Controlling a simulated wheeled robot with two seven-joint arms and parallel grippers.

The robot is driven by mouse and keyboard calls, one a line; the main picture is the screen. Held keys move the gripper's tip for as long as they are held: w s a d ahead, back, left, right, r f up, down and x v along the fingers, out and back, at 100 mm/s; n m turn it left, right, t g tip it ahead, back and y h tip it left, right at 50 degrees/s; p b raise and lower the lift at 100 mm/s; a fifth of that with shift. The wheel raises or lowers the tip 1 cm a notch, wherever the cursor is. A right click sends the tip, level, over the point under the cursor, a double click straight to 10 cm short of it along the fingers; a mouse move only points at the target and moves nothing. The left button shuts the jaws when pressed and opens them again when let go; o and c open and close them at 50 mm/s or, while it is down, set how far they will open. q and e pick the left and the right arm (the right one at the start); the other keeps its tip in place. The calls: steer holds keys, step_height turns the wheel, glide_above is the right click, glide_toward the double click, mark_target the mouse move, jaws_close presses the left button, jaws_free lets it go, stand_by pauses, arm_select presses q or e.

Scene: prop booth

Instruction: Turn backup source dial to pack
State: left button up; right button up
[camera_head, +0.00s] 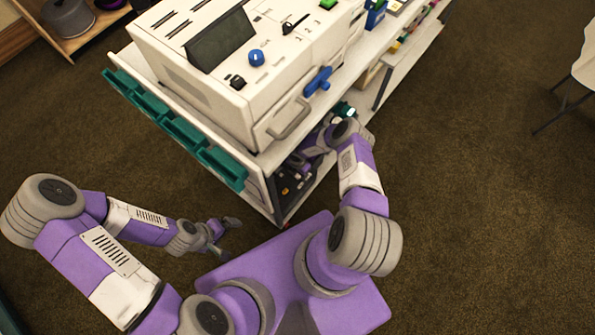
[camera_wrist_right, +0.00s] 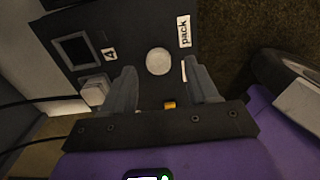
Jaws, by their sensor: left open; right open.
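In the right wrist view a dark panel (camera_wrist_right: 135,40) carries a pale round dial (camera_wrist_right: 158,61). A white label reading "pack" (camera_wrist_right: 184,32) sits to the upper right of the dial. My right gripper (camera_wrist_right: 160,72) is open, its two fingers on either side of the dial; whether they touch it I cannot tell. A short white mark shows beside the right finger. In the head view the right arm reaches into the lower shelf, where its gripper is mostly hidden. My left gripper (camera_head: 222,236) is open and empty above the floor, left of my base.
The panel also bears a small screen (camera_wrist_right: 73,50), a pale square block (camera_wrist_right: 94,90) and a small orange part (camera_wrist_right: 169,104). A white console (camera_head: 225,75) stands on the cart top. Teal trays (camera_head: 180,132) line the cart's left side. Carpet is clear right of the cart.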

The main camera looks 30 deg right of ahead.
step_height(320, 180, down, 2)
steer(key=shift+f+b, duration=0.1)
steer(key=shift+b, duration=0.3)
steer(key=shift+w, duration=0.1)
steer(key=c, duration=1)
steer(key=shift+c, duration=0.2)
